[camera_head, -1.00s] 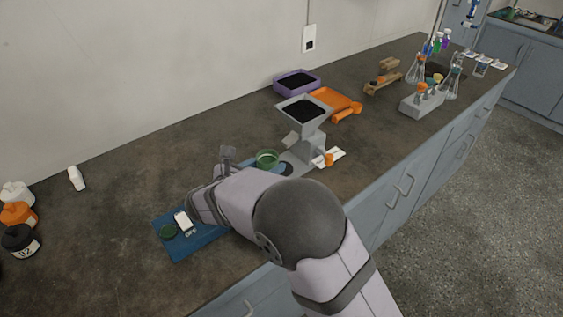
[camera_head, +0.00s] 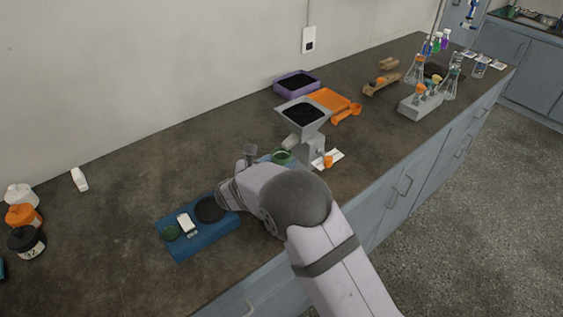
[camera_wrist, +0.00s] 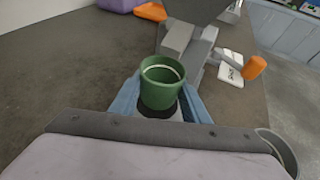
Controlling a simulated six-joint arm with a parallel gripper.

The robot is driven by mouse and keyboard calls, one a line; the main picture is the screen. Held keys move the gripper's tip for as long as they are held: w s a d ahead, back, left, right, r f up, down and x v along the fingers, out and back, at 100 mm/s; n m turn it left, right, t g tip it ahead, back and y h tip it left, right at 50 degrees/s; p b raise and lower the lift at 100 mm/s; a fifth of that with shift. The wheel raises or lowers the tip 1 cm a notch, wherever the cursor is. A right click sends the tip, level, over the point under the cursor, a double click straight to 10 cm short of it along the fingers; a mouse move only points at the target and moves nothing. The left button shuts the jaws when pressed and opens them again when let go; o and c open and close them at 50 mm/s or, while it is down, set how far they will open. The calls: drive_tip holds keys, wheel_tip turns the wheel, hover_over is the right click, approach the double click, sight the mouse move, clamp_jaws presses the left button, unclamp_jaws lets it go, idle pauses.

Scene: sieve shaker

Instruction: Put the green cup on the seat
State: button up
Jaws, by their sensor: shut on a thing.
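The green cup (camera_head: 281,157) is upright in front of the grey hopper stand in the head view. In the wrist view the green cup (camera_wrist: 162,88) is between the blue fingers of my gripper (camera_wrist: 161,97), which is shut on it. A dark round seat (camera_wrist: 158,111) on the grey stand's foot shows just under and in front of the cup. I cannot tell whether the cup's bottom touches it. In the head view my arm hides the seat and most of the gripper.
The grey stand with its black-filled hopper (camera_head: 303,114) rises right behind the cup. A blue device (camera_head: 195,242) with a dark disc (camera_head: 210,209) is to the left. Purple (camera_head: 297,84) and orange trays (camera_head: 330,99) stand behind.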

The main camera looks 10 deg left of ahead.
drive_tip(key=shift+w+f, duration=0.15)
drive_tip(key=shift+f, duration=0.45)
drive_tip(key=shift+d, duration=0.1)
drive_tip(key=shift+f, duration=0.2)
drive_tip(key=o, duration=1.2)
drive_tip(key=shift+r, duration=0.1)
drive_tip(key=shift+r, duration=0.15)
drive_tip(key=b+v, duration=0.1)
drive_tip(key=v, duration=1.1)
